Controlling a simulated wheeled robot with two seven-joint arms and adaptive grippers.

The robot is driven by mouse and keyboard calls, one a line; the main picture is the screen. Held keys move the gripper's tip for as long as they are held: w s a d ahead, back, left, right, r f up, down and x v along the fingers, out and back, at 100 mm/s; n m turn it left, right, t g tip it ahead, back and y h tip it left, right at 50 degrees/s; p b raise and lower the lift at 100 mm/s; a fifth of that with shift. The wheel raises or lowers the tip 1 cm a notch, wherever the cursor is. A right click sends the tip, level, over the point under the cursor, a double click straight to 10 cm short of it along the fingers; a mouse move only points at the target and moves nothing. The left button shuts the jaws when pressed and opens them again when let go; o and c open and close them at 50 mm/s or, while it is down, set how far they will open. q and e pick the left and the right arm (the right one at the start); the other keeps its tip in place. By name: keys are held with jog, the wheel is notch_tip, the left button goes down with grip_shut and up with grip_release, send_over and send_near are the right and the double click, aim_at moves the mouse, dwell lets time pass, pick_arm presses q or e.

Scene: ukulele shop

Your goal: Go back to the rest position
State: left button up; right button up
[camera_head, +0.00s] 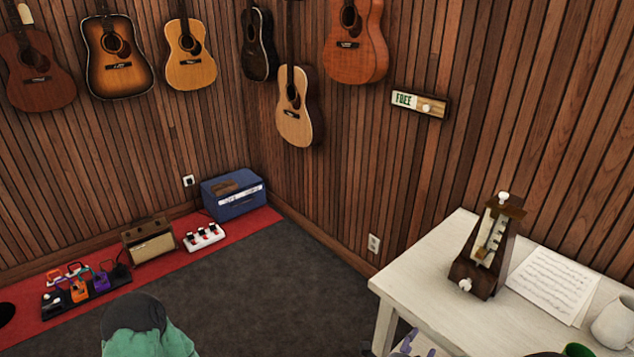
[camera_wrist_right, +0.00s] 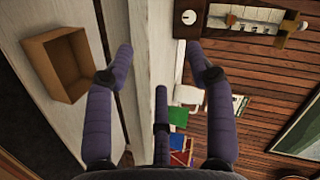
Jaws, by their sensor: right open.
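My right gripper (camera_head: 414,346) shows only in part at the bottom edge of the head view, beside the front of the white table (camera_head: 425,290). The white table surface lies behind the fingers there. My left gripper is not in view.
A wooden metronome (camera_head: 487,247), sheet music (camera_head: 552,284) and a white mug (camera_head: 616,322) stand on the table. An open brown box (camera_wrist_right: 62,64) shows in the wrist view. Amplifiers and pedals line the wall on the red strip (camera_head: 205,251). The dark carpet (camera_head: 270,290) is clear.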

jog(key=s+a+f+n+g+y+p, duration=0.1)
jog(key=a+f+n+g+y, duration=0.1)
jog(key=a+f+n+y, duration=0.45)
jog(key=s+a+f+n+g+y+p, duration=0.15)
jog(key=f+n, duration=0.25)
jog(key=f, duration=0.6)
jog(key=s+a+f+n+g+y, duration=0.2)
jog(key=s+a+f+n+g, duration=0.1)
jog(key=s, duration=0.4)
jog(key=s+a+f+n+g+y, duration=0.3)
jog(key=s+f+n+g, duration=0.1)
jog(key=s, duration=0.3)
jog(key=shift+s+f+g+p, duration=0.35)
jog(key=shift+s+f+p, duration=0.05)
jog(key=shift+f, duration=0.1)
